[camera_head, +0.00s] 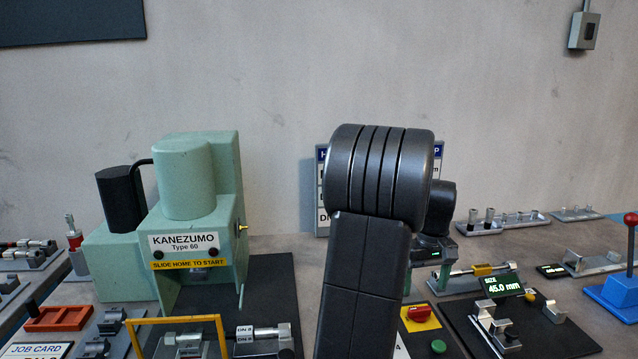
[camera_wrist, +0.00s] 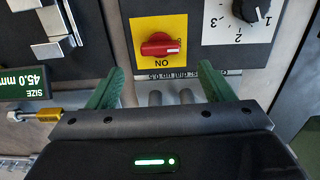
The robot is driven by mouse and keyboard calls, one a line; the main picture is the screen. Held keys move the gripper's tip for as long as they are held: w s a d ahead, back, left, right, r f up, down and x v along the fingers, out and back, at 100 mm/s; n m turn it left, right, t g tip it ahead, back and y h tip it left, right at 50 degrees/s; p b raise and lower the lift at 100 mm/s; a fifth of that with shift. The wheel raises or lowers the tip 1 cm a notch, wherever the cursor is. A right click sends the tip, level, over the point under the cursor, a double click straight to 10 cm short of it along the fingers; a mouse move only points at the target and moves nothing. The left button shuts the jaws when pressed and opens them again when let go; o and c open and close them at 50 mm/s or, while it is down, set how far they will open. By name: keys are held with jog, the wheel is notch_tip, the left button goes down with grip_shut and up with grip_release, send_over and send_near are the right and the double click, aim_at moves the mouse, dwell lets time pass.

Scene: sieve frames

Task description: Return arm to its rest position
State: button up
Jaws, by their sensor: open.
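My arm rises in the middle of the head view, with a thick dark joint at the top and a dark link below it. My gripper (camera_wrist: 158,88) shows in the wrist view with two green fingers spread apart and nothing between them. In the wrist view a red rotary switch (camera_wrist: 160,46) on a yellow plate lies beyond the fingers. The same switch shows in the head view (camera_head: 418,313), right of my arm.
A green KANEZUMO machine (camera_head: 185,215) stands left of my arm. A yellow frame (camera_head: 175,320) is in front of it. A gauge with a 45.0 mm display (camera_head: 503,286) stands to the right. A blue base with a red-knobbed lever (camera_head: 615,292) is at far right. The air above the bench is clear.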

aim_at(420, 308)
notch_tip(420, 308, down, 7)
jog(key=shift+s+f, duration=0.1)
jog(key=shift+f+m, duration=0.1)
jog(key=shift+m, duration=0.2)
jog(key=m, duration=0.4)
jog(key=shift+m, duration=0.3)
jog(key=m, duration=0.4)
jog(key=shift+b, duration=0.4)
jog(key=m, duration=0.4)
jog(key=shift+m+b, duration=0.3)
jog(key=shift+b, duration=0.1)
jog(key=m+b, duration=0.1)
jog(key=m, duration=0.3)
jog(key=shift+a, duration=0.1)
